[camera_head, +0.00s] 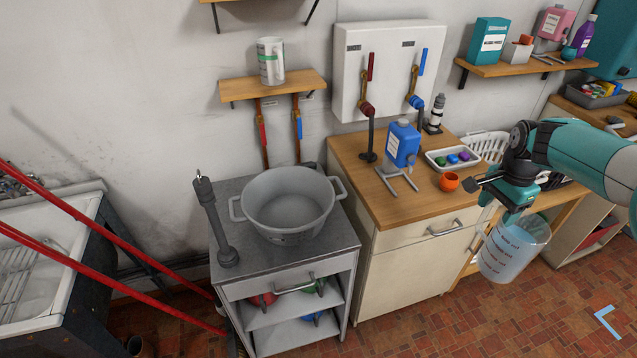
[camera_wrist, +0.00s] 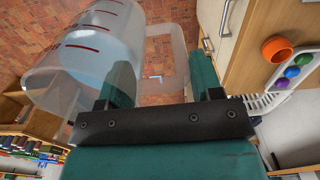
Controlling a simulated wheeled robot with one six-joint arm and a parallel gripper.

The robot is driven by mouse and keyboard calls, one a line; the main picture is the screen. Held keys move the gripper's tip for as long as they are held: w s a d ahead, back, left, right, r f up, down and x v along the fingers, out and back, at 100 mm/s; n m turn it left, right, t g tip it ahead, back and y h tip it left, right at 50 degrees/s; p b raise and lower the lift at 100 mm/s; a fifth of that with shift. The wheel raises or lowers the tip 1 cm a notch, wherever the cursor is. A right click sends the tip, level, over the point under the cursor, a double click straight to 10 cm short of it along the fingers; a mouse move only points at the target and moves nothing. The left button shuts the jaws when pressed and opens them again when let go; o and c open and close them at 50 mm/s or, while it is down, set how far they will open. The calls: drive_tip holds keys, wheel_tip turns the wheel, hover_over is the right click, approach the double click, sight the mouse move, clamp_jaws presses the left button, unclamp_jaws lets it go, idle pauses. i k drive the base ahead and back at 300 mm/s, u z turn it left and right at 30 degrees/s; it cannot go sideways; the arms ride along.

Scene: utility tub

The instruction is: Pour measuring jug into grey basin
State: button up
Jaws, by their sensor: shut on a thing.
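The measuring jug (camera_head: 515,255) is translucent with red marks and holds pale blue liquid. It hangs in the air at the right, beyond the front of the wooden counter, roughly upright. My gripper (camera_head: 517,208) is shut on the jug, at its handle side. In the wrist view the jug (camera_wrist: 95,45) is at upper left, and my gripper's teal fingers (camera_wrist: 163,82) are on either side of its clear handle. The grey basin (camera_head: 265,229), round with two side handles, stands on the grey cabinet, well to the left of the jug. Its inside looks empty.
A dark grey upright post (camera_head: 217,222) stands left of the basin. The wooden counter (camera_head: 375,205) lies between basin and jug, carrying a blue container (camera_head: 403,143), a white tray (camera_head: 440,165) and an orange cup (camera_head: 448,182). Red poles (camera_head: 95,240) slant at left.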

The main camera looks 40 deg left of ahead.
sight(288, 206)
drive_tip(key=u, duration=0.5)
drive_tip(key=i, duration=0.65)
drive_tip(key=u, duration=1.05)
drive_tip(key=i, duration=0.45)
drive_tip(key=u, duration=0.3)
